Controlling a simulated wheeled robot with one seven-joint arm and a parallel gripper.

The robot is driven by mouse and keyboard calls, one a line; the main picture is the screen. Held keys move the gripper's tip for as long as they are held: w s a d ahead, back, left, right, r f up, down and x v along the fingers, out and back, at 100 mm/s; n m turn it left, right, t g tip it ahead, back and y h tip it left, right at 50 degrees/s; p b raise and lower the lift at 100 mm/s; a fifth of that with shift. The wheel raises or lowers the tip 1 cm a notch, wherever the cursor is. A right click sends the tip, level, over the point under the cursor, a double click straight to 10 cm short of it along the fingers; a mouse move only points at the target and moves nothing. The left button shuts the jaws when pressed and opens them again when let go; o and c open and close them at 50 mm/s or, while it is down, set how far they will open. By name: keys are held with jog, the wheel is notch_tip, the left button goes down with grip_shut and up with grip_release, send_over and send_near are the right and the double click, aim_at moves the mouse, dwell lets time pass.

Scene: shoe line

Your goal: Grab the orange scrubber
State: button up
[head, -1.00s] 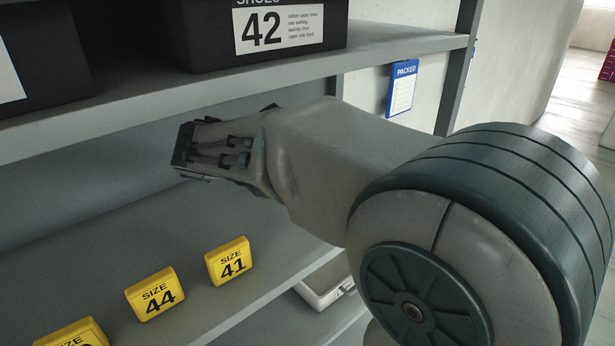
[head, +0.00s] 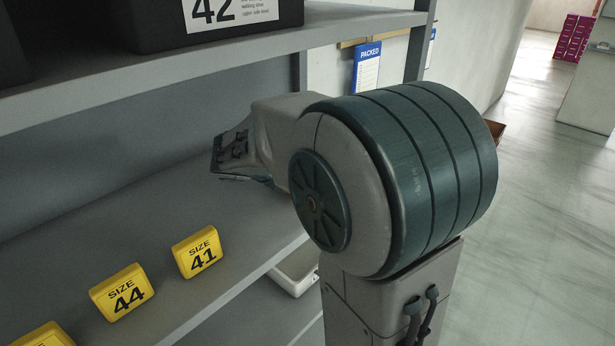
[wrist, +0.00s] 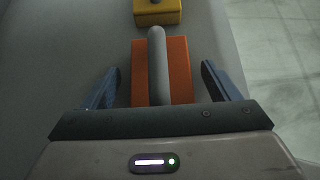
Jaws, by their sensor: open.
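The orange scrubber (wrist: 181,75) shows in the wrist view as an orange block with a grey bar-shaped handle (wrist: 157,62) along its middle. It lies on a grey shelf surface. My gripper (wrist: 156,82) is open, with one blue finger on each side of the scrubber; a gap shows between each finger and the block. The gripper's base hides the near end of the scrubber. In the head view my gripper (head: 229,152) is over the middle shelf and partly hidden by my arm. The scrubber is not visible in the head view.
A yellow block (wrist: 158,12) lies just beyond the scrubber. Yellow size markers 41 (head: 197,252) and 44 (head: 122,292) stand on the middle shelf (head: 110,225). An upper shelf (head: 200,65) with black shoe boxes hangs above. A pale tray (head: 297,270) sits lower down.

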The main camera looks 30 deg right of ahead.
jog(key=shift+d+f, duration=0.1)
jog(key=shift+d, duration=0.05)
jog(key=c, duration=1.1)
jog(key=shift+r, duration=0.2)
